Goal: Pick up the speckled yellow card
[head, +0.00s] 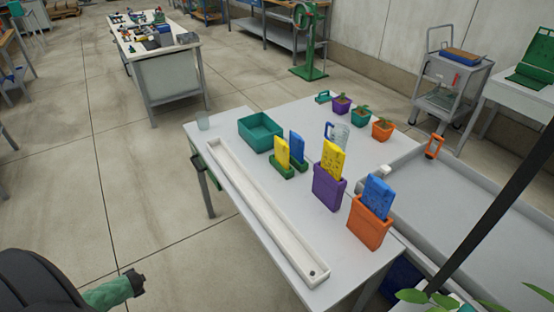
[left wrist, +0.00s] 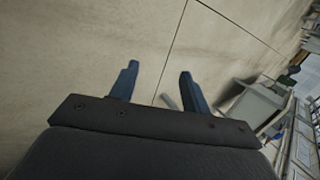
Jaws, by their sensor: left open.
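Two yellow cards show in the head view. One yellow card (head: 333,160) stands upright in a purple holder (head: 328,190) and has dark marks on its face. A smaller-looking yellow card (head: 282,153) stands in a green holder (head: 283,171) farther back, also with marks. I cannot tell for sure from the marks which is the speckled one. My left gripper (left wrist: 157,82) shows in the left wrist view with its two fingers apart, empty, over bare floor and away from the cards. My right gripper is not in view.
Blue cards stand in an orange holder (head: 369,226) and beside the near yellow card's neighbour. A long white trough (head: 255,205) lies along the left of the table (head: 225,125). A teal bin (head: 261,131), a clear jug (head: 340,132) and potted seedlings stand farther back. A grey basin (head: 455,205) adjoins at right.

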